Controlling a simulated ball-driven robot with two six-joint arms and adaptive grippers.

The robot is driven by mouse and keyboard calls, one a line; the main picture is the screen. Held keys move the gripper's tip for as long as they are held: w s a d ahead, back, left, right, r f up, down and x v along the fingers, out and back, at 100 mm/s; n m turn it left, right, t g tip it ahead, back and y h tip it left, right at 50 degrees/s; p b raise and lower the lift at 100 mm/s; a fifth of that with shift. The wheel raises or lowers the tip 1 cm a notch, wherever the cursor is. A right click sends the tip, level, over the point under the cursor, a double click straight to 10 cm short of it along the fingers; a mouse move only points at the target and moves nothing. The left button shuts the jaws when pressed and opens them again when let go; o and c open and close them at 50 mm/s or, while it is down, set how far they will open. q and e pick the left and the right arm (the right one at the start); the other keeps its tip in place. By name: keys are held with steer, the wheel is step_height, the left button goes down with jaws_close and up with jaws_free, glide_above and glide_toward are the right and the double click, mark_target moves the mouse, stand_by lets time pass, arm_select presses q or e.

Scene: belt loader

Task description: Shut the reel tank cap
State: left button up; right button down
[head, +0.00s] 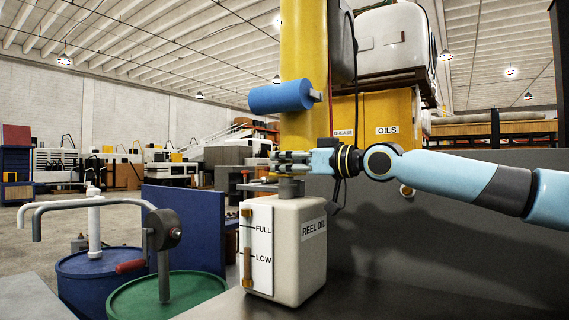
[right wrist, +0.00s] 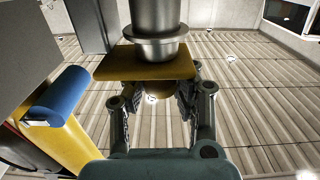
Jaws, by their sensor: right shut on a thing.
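The reel tank (head: 299,262) is a cream box labelled REEL OIL, with a FULL and LOW level gauge on its front. A grey round cap or neck (head: 290,187) is on its top; I cannot tell whether it is fully seated. My right gripper (head: 288,161) is just above it, reaching in from the right. In the right wrist view, my fingers (right wrist: 157,112) are closed around a yellow-brown plate (right wrist: 120,66) beside a grey flanged cylinder (right wrist: 153,18). The plate seems to be part of the cap. My left gripper is not in view.
A blue roll (head: 281,96) sits on the yellow column (head: 304,130) above my gripper. A green drum (head: 185,297) and a blue drum (head: 90,275) with a pump spout stand left of the tank. The grey bench surface (head: 375,290) right of the tank is clear.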

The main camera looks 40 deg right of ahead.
steer(key=shift+f, duration=0.1)
steer(key=c, duration=1)
jaws_free()
steer(key=shift+s, duration=0.15)
step_height(320, 180, up, 10)
steer(key=shift+r, duration=0.1)
